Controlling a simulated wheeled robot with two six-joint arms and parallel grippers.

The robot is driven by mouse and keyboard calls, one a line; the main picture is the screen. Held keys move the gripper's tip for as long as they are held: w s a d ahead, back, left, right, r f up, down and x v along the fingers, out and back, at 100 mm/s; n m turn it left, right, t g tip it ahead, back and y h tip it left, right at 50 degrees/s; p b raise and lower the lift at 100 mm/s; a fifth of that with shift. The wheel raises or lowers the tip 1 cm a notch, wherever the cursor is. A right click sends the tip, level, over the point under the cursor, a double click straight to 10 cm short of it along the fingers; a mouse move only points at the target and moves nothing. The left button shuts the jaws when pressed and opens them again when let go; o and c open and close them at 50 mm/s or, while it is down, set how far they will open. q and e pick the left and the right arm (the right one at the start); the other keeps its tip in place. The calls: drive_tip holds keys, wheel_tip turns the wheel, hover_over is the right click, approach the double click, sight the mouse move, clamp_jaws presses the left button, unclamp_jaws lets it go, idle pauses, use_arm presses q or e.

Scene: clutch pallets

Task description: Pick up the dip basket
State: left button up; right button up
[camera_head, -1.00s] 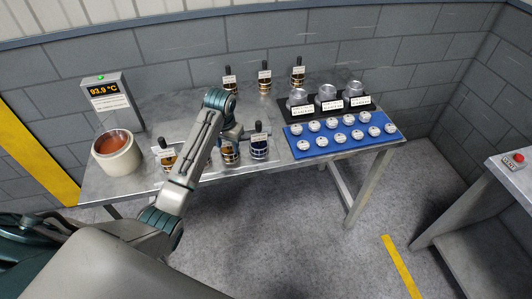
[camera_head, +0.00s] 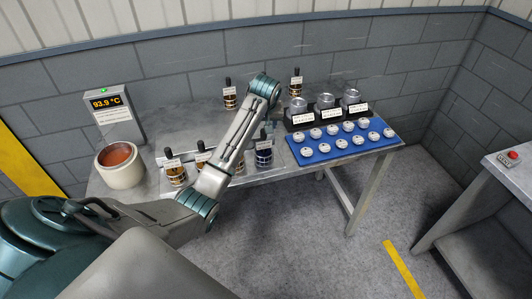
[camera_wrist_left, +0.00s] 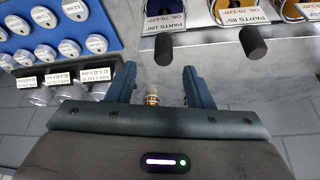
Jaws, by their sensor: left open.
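Dip baskets with black handles and white tags stand on the metal table (camera_head: 215,120). The front row includes an amber one (camera_head: 176,173) and a dark-blue banded one (camera_head: 264,156). Two back-row baskets show, one at left (camera_head: 229,98) and one at right (camera_head: 296,86); my left arm covers the space between them. In the left wrist view, my left gripper (camera_wrist_left: 158,70) is open, and a small amber and gold basket (camera_wrist_left: 152,97) shows between its fingers, apparently beyond them and not held. The gripper is hidden in the head view. My right gripper is not in view.
A round pot (camera_head: 121,175) stands at the left by a temperature display (camera_head: 112,103). A blue tray (camera_head: 345,147) of white round parts and a black stand (camera_head: 300,124) with metal cylinders are at the right. A second table (camera_head: 505,172) has a red button (camera_head: 513,155).

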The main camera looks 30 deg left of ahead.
sight(263, 130)
use_arm(q)
drive_tip(key=shift+x, duration=0.85)
drive_tip(key=shift+w+a+f+p, duration=0.1)
drive_tip(key=shift+f+p, duration=0.15)
drive_tip(key=shift+p, duration=0.25)
drive_tip(key=p+x, duration=0.2)
drive_tip(key=x, duration=0.1)
drive_tip(key=shift+s+f, duration=0.15)
drive_tip(key=shift+s, duration=0.15)
drive_tip(key=shift+w+a+f, duration=0.1)
drive_tip(key=shift+f, duration=0.25)
drive_tip(key=shift+w+a+f, duration=0.1)
drive_tip(key=shift+w+f, duration=0.1)
drive_tip(key=shift+f, duration=0.15)
drive_tip(key=c, duration=0.9)
clamp_jaws()
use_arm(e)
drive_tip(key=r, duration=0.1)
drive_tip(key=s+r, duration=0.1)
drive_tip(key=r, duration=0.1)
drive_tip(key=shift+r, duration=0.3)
